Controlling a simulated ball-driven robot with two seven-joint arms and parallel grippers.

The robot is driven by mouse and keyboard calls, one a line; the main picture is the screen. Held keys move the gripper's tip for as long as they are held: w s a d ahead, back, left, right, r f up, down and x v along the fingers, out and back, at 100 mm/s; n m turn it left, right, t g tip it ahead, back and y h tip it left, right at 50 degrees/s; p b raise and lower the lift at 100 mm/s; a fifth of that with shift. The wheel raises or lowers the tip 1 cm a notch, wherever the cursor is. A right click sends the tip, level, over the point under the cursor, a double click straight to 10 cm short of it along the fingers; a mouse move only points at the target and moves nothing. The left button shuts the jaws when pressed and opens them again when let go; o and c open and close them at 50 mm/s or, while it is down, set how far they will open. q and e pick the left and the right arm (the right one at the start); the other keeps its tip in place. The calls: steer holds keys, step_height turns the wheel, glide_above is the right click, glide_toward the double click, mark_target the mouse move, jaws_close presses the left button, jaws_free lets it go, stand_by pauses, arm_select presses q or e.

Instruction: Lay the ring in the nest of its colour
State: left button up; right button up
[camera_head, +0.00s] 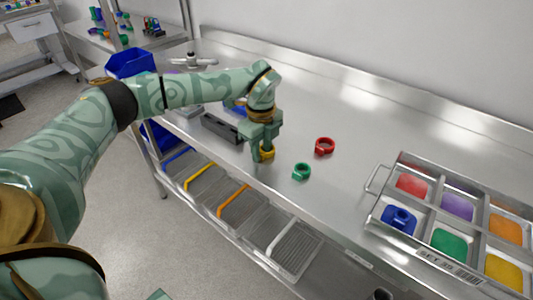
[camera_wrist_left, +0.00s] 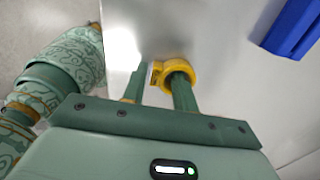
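My left gripper (camera_head: 262,150) points down over the front part of the steel table. It is shut on a yellow ring (camera_head: 267,154); in the left wrist view one finger passes through the yellow ring (camera_wrist_left: 165,73) and the other is against its outer side. Whether the ring touches the table is unclear. A tray (camera_head: 374,217) at the right has red (camera_head: 411,186), purple (camera_head: 457,206), orange (camera_head: 504,229), green (camera_head: 449,243) and yellow (camera_head: 503,272) nests, which look empty. A blue ring (camera_head: 400,218) lies in the blue nest at front left. My right gripper is out of view.
A green ring (camera_head: 302,171) and a red ring (camera_head: 324,146) lie on the table between my left gripper and the tray. Shelf trays (camera_head: 297,247) sit below the front edge.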

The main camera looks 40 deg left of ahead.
arm_select(q)
steer(key=shift+r, duration=0.15)
jaws_close()
